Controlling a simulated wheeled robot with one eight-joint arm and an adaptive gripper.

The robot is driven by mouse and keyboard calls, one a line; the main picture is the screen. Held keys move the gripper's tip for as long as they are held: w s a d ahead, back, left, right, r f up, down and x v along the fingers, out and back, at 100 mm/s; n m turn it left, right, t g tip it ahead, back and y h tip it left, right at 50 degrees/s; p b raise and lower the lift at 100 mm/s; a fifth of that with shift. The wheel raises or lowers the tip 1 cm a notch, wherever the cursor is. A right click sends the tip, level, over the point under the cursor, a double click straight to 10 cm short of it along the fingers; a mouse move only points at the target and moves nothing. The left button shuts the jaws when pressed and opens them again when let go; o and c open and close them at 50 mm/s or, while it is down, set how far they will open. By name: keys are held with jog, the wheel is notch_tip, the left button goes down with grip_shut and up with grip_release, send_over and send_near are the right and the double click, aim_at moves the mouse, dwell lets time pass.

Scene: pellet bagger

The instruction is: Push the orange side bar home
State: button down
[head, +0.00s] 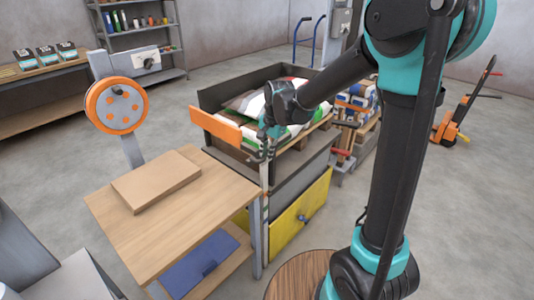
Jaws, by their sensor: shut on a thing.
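The orange side bar (216,131) is a flat orange board at the near left end of the dark-walled bagger bin (232,92). It slants down from upper left to lower right and sticks out past the bin's left corner. White, red and green bags (282,105) lie in the bin behind the gripper.
A wooden table (215,205) with a flat brown board (157,180) stands in front left of the bin. An orange reel (116,105) stands behind it. A yellow panel (300,215) is below the bin.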

jog(key=w+d, duration=1.1)
jog(key=w, duration=0.4)
jog(key=shift+d, duration=0.35)
jog(key=c, duration=1.6)
grip_release()
jog(key=shift+w+d, duration=0.1)
jog(key=shift+c, duration=0.2)
jog(key=shift+o, duration=0.5)
notch_tip(320, 180, up, 12)
jog(key=s+d, duration=0.1)
jog(key=shift+s+d, duration=0.3)
jog(key=shift+d, duration=0.05)
jog(key=shift+f, duration=0.1)
